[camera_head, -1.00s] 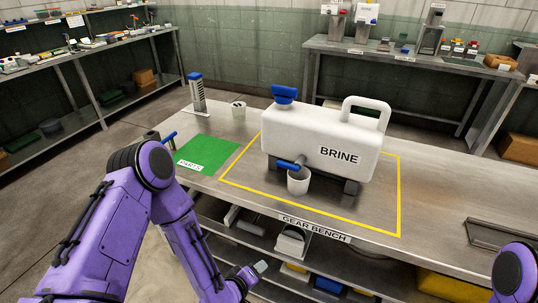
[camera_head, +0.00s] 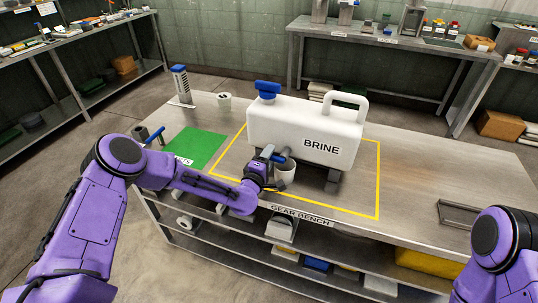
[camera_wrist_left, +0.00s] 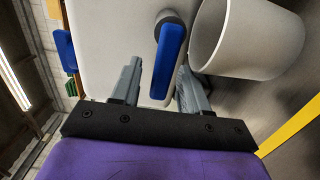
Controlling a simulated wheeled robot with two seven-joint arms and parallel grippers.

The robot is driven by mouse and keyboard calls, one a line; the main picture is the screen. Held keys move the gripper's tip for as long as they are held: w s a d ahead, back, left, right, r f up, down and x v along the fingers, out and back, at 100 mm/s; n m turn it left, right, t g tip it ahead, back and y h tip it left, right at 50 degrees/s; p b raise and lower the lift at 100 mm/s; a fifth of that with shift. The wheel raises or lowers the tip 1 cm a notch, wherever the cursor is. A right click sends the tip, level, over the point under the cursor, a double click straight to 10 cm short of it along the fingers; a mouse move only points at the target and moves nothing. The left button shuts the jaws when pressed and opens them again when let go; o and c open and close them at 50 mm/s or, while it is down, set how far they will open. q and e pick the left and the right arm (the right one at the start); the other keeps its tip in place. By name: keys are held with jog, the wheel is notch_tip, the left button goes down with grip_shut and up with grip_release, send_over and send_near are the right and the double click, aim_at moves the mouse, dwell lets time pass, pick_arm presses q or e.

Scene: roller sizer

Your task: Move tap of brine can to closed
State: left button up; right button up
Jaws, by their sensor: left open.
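The white brine can (camera_head: 262,124) stands on the bench inside a yellow outline. Its blue tap (camera_head: 281,156) sticks out low on the front, above a white cup (camera_head: 287,174). My left gripper (camera_head: 270,155) is at the tap, just left of the cup. In the left wrist view the left gripper (camera_wrist_left: 160,78) is open, with the blue tap handle (camera_wrist_left: 169,62) reaching between its fingers. The handle is nearer the right finger; whether they touch is unclear. The can (camera_wrist_left: 108,42) and cup (camera_wrist_left: 245,38) lie just beyond. My right gripper is out of view.
The bench (camera_head: 440,170) is clear right of the can, apart from a dark tray (camera_head: 465,215). A green mat (camera_head: 200,145), a blue-handled fixture (camera_head: 142,134), a small white pot (camera_head: 224,102) and a blue-topped column (camera_head: 181,85) stand to the left.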

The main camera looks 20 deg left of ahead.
aim_at(289, 139)
pick_arm(q)
jog(key=shift+w, duration=0.1)
jog(key=shift+c, duration=0.3)
grip_shut()
jog(key=shift+r, duration=0.1)
jog(key=m, duration=0.1)
jog(key=r+m, duration=0.1)
jog(key=m, duration=0.1)
jog(key=m+b, duration=0.1)
jog(key=shift+d+r+m, duration=0.25)
jog(key=shift+r+m, duration=0.05)
jog(key=shift+m, duration=0.1)
jog(key=m, duration=0.2)
jog(key=d+r+m+b, duration=0.1)
jog(key=m, duration=0.1)
jog(key=shift+r, duration=0.2)
jog(key=m, duration=0.1)
jog(key=d+m+b, duration=0.1)
jog(key=m, duration=0.1)
jog(key=r+m, duration=0.1)
jog(key=m, duration=0.1)
jog(key=shift+d+b, duration=0.25)
jog(key=shift+b, duration=0.15)
jog(key=shift+s+d+r+m+b, duration=0.15)
jog(key=shift+d+m+b, duration=0.25)
jog(key=shift+m, duration=0.7)
jog(key=shift+s+d+m+b, duration=0.1)
jog(key=shift+d+m+b, duration=0.3)
jog(key=shift+m, duration=0.7)
